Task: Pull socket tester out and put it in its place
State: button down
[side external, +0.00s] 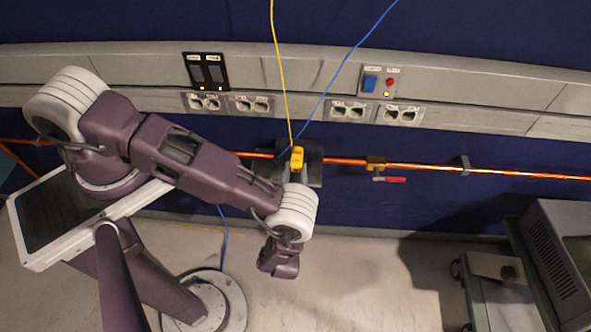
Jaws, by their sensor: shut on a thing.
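A small yellow piece (297,157), which I take for the socket tester, has a yellow cable running up from its top. It shows against a dark block (315,160) on the wall, at the copper pipe. I cannot tell whether it is plugged into the block or just in front of it. My wrist is just below the yellow piece in the picture. My gripper (296,172) is mostly hidden behind the wrist; a small grey part shows right under the yellow piece, and it is shut on it. The exact contact is hidden.
Wall sockets (347,111) line the grey panel above, with a black switch unit (206,72) and a blue switch (370,84). A blue cable (345,60) hangs near the yellow one. A red-handled valve (377,165) is right. Grey equipment (560,255) stands far right.

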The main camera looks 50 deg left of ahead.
jog(key=c, duration=1)
grip_release()
jog(key=shift+d, duration=0.1)
